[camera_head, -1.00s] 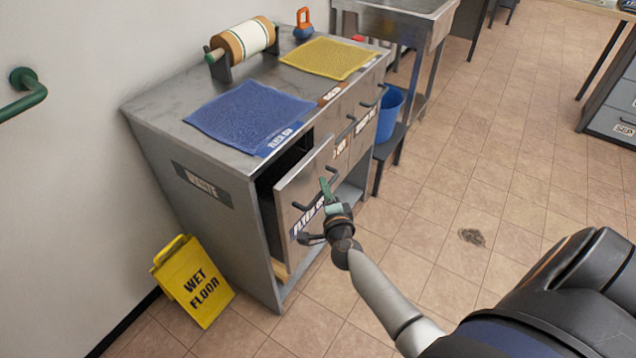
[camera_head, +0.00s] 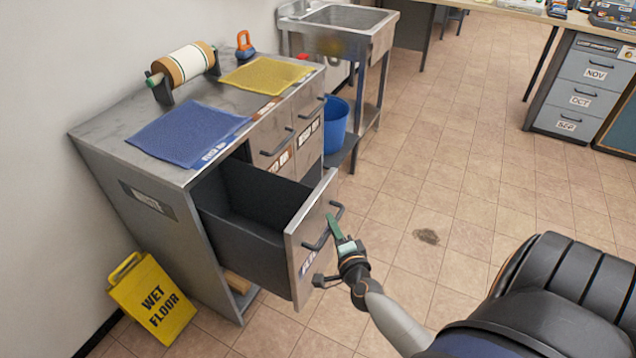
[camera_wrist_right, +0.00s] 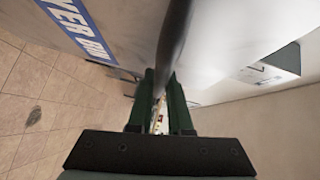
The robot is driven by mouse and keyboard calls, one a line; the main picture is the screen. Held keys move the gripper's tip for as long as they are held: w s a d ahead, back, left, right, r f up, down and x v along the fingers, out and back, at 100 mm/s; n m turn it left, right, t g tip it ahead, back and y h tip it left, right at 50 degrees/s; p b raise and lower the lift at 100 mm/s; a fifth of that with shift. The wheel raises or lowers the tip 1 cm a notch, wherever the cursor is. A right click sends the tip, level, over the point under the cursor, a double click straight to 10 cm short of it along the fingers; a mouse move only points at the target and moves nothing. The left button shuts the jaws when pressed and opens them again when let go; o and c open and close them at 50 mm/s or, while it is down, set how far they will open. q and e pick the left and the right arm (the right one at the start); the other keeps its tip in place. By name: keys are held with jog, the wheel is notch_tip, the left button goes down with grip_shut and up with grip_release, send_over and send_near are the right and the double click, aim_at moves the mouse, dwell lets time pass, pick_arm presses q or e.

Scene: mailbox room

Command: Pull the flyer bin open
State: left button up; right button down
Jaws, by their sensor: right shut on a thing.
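The flyer bin (camera_head: 296,262) is the left drawer of the grey metal cabinet. It stands well out from the cabinet front, and its dark, empty-looking inside (camera_head: 250,205) shows. My right gripper (camera_head: 332,228) is at the dark bar handle (camera_head: 322,238) on the bin's front. In the right wrist view the green fingers (camera_wrist_right: 160,105) are shut on the handle (camera_wrist_right: 174,45), one on each side. The blue bin label (camera_wrist_right: 75,22) shows beside it there. My left gripper is not in view.
A yellow wet floor sign (camera_head: 153,297) stands left of the cabinet. Blue (camera_head: 188,134) and yellow (camera_head: 265,74) mats and a roll holder (camera_head: 182,66) are on the cabinet top. A blue bucket (camera_head: 335,124) is beyond it. The tiled floor to the right is clear.

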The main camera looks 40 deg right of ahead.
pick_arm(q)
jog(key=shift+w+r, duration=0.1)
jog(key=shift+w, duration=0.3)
pick_arm(e)
jog(key=s, duration=0.1)
jog(key=s+d, duration=0.1)
jog(key=s, duration=0.2)
jog(key=shift+s+d, duration=0.25)
jog(key=shift+d, duration=0.15)
jog(key=c, duration=1.1)
grip_release()
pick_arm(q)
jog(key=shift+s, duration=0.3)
pick_arm(e)
jog(key=shift+o, duration=1.3)
